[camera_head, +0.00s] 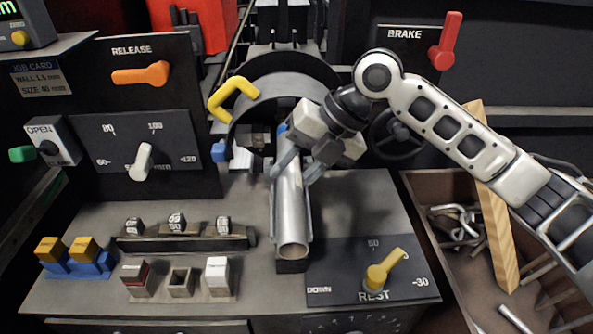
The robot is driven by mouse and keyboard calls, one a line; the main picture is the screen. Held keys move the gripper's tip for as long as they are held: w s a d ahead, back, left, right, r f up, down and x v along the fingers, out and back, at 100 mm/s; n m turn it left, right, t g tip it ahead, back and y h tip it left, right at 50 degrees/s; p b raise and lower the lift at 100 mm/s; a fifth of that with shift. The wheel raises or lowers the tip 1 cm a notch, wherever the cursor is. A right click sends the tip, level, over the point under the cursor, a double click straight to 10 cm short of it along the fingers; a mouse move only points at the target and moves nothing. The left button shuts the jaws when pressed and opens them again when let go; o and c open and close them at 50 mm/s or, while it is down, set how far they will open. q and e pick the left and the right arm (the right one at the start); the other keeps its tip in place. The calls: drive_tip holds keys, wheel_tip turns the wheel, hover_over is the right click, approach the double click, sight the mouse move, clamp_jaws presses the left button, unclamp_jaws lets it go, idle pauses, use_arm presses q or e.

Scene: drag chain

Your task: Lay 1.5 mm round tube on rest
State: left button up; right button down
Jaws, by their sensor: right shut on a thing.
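A silver round tube (291,212) lies lengthwise in the middle of the bench, its open end towards me. Its near end is over a dark block (292,266); I cannot tell whether they touch. My right gripper (290,172) is shut on the tube near its far end, in front of the round machine opening. The tube's far end is hidden by the gripper. The yellow REST lever (384,270) stands on a dark plate at the right, tilted up right. A job card (40,78) reads wall 1.5 mm, size 40 mm. My left gripper is out of view.
An orange RELEASE lever (141,75), a white dial pointer (141,161) and a green-handled OPEN switch (22,154) are at left. Small marked blocks (177,222) stand front left. A red BRAKE lever (446,40) is at back right. A scrap bin (425,186) with a plank is at right.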

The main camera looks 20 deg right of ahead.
drive_tip(key=shift+w+d+f, duration=0.15)
drive_tip(key=shift+w+f, duration=0.1)
drive_tip(key=shift+w, duration=0.25)
drive_tip(key=shift+w+d+f, duration=0.1)
drive_tip(key=shift+w+f, duration=0.1)
drive_tip(key=shift+w, duration=0.25)
drive_tip(key=shift+f+b, duration=0.3)
drive_tip(key=shift+f, duration=0.4)
drive_tip(key=shift+f+b, duration=0.3)
drive_tip(key=shift+f, duration=0.65)
